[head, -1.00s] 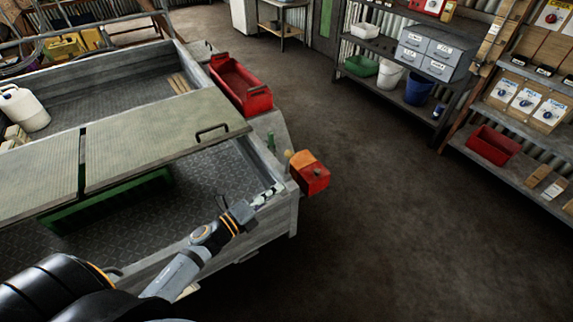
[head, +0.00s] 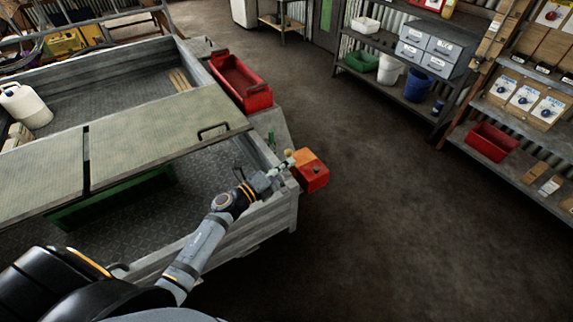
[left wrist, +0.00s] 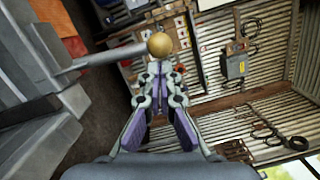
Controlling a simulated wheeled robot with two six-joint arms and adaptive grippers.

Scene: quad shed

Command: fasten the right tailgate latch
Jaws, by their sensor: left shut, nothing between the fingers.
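The latch shows in the left wrist view as a grey lever (left wrist: 108,57) with a brass ball knob (left wrist: 159,44) at its end. In the head view a small tan knob (head: 290,153) shows at the trailer corner, beside the orange and red lamp. My left gripper (head: 287,164) is shut and empty at that corner, just by the knob. In the left wrist view its closed fingertips (left wrist: 160,68) point at the ball, just below it in the picture; I cannot tell whether they touch. My right gripper is not in view.
The lamp (head: 311,171) sticks out at the trailer corner close to my left gripper. A red tray (head: 262,101) sits beyond along the trailer's edge. A hinged-looking lid with a handle (head: 165,150) covers part of the trailer bed. The floor (head: 390,220) to the right is clear.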

